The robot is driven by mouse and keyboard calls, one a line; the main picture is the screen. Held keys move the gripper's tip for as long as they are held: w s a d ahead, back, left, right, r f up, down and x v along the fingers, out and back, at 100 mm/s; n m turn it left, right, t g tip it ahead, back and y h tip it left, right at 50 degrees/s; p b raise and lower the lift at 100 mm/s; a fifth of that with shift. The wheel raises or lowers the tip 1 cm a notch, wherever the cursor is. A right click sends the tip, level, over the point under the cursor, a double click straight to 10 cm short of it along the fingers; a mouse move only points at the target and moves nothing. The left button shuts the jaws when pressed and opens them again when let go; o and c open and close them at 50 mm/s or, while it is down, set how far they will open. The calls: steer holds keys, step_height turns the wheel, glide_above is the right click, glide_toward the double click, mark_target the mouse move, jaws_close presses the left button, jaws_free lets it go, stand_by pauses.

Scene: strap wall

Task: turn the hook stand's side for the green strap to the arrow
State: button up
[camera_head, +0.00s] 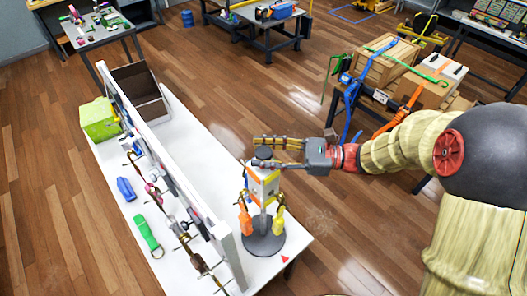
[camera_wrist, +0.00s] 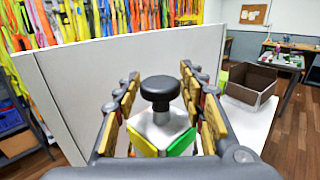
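The hook stand (camera_head: 264,242) stands on the white table, on a round dark base. A black knob (camera_wrist: 160,92) tops its white block. In the wrist view, a yellow side (camera_wrist: 142,145) and a green side (camera_wrist: 182,142) show; in the head view an orange patch (camera_head: 253,174) shows. Orange (camera_head: 246,222) and yellow (camera_head: 279,220) pieces hang from its hooks. The red arrow (camera_head: 285,259) is on the table by the base. My gripper (camera_head: 258,153) is open at the stand's top, its fingers on either side of the knob, with gaps visible.
A white upright panel (camera_head: 170,165) runs along the table, left of the stand. Beyond it lie a blue piece (camera_head: 126,189) and a green piece (camera_head: 147,234). An open brown box (camera_head: 150,108) stands at the far end. The table between box and stand is clear.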

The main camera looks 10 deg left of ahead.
jaws_close()
stand_by(0.4)
steer(key=shift+t, duration=0.3)
